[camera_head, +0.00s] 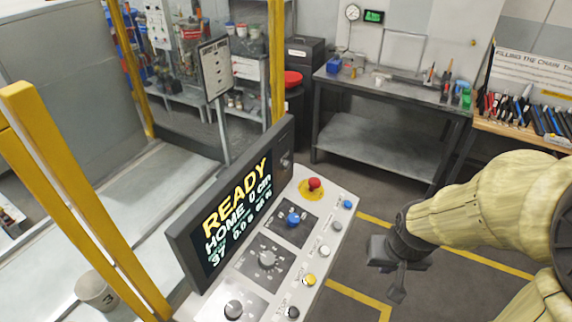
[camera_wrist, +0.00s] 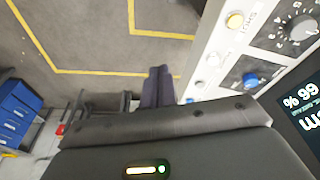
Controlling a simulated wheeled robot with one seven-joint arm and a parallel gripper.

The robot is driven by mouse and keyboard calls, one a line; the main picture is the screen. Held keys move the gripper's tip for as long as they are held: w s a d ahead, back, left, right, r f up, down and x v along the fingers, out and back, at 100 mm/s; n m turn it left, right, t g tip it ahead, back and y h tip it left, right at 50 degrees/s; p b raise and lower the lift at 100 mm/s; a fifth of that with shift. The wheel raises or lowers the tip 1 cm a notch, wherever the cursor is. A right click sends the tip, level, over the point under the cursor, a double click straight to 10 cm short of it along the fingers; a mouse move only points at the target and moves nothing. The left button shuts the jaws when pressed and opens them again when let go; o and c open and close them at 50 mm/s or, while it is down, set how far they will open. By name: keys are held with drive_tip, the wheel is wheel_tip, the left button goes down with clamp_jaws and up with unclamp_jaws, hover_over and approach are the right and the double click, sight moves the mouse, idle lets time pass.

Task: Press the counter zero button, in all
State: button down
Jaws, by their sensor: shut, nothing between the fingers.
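The sloped control panel (camera_head: 285,245) carries a column of small buttons along its right edge: a blue button (camera_head: 348,204), a grey button (camera_head: 337,227), a white button (camera_head: 324,251), a yellow button (camera_head: 309,279) and a dark button (camera_head: 292,313). The labels are too small to tell which is counter zero. My gripper (camera_head: 397,292) is shut and empty, off the panel's right side, apart from it. In the wrist view the shut fingers (camera_wrist: 159,76) are over the floor beside the panel edge, near a white button (camera_wrist: 213,58) and the yellow button (camera_wrist: 235,20).
A screen (camera_head: 235,205) reading READY and HOME stands along the panel's left side. A red mushroom button (camera_head: 314,184), a blue knob (camera_head: 293,219) and grey dials (camera_head: 266,260) share the panel. A metal workbench (camera_head: 390,90) stands behind. The floor to the panel's right is clear.

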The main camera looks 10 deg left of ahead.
sight(288, 166)
drive_tip(key=w+a+f+t+y+b, duration=0.15)
drive_tip(key=w+t, duration=0.25)
drive_tip(key=w, duration=0.4)
drive_tip(key=w+a+f+t+b, duration=0.1)
drive_tip(key=w+a+f+t, duration=0.15)
drive_tip(key=w, duration=0.65)
drive_tip(key=w+a+r+m+t+y+b, duration=0.2)
drive_tip(key=w+a+t+y+b, duration=0.1)
drive_tip(key=w+a+t+y, duration=0.3)
drive_tip(key=shift+w+a+r+t+y, duration=0.35)
drive_tip(key=shift+w+a+r+t, duration=0.1)
drive_tip(key=shift+a+t, duration=0.9)
drive_tip(key=shift+a, duration=0.15)
drive_tip(key=w+a, duration=0.3)
drive_tip(key=a, duration=0.5)
drive_tip(key=shift+p, duration=0.45)
